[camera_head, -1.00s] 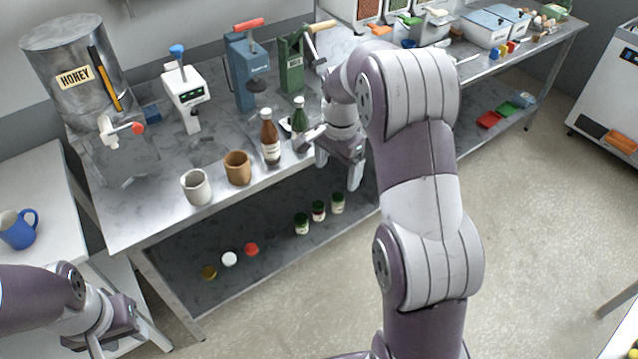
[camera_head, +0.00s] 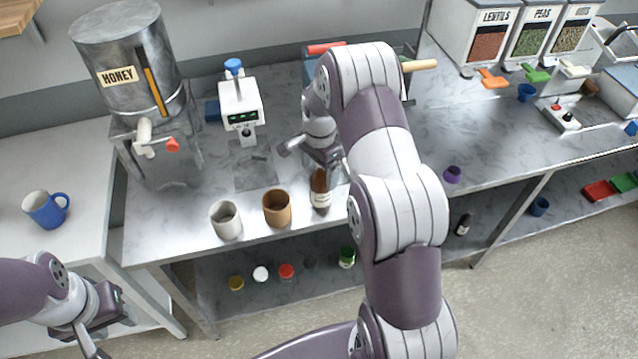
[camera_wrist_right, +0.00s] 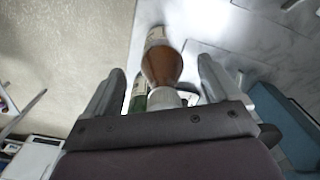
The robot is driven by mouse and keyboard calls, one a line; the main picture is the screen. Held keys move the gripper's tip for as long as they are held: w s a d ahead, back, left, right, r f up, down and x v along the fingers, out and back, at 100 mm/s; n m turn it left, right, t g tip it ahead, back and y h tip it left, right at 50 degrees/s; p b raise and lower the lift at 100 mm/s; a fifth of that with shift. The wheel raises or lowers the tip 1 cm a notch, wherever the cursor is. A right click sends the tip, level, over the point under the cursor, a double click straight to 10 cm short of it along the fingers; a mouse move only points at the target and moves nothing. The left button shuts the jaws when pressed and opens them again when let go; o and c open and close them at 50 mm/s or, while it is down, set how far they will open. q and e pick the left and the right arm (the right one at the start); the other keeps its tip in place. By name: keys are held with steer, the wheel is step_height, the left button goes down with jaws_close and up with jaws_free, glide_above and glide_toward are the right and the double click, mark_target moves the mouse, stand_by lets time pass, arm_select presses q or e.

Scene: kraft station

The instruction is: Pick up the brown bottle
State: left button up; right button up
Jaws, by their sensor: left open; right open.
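The brown bottle (camera_head: 320,194) stands upright near the front edge of the metal table, with a pale label. Its top is hidden by my right gripper (camera_head: 318,158), which is just above and behind it. In the right wrist view the brown bottle (camera_wrist_right: 161,66) lies between the two open fingers of my right gripper (camera_wrist_right: 160,90), with its white cap toward the palm. I cannot tell whether the fingers touch it. A green bottle (camera_wrist_right: 138,92) shows partly beside it. My left gripper (camera_head: 95,325) is open and empty at the lower left, away from the bottle.
A wooden cup (camera_head: 277,209) and a grey cup (camera_head: 226,220) stand left of the bottle. The honey dispenser (camera_head: 125,65), a white device (camera_head: 240,108) and a blue press stand behind. Small jars sit on the lower shelf. A blue mug (camera_head: 46,209) is far left.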

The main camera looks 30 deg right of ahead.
steer(key=shift+w+d+f, duration=0.2)
steer(key=shift+d+f, duration=0.1)
steer(key=shift+f, duration=0.25)
steer(key=shift+w+d+f, duration=0.2)
steer(key=shift+d+f, duration=0.05)
steer(key=shift+f, duration=0.25)
steer(key=shift+s+a+r, duration=0.1)
steer(key=shift+s+r, duration=0.1)
steer(key=shift+s, duration=0.05)
steer(key=shift+c, duration=0.7)
steer(key=shift+s+a+r, duration=0.15)
steer(key=shift+a, duration=0.05)
steer(key=c, duration=1)
steer(key=shift+d, duration=0.1)
jaws_close()
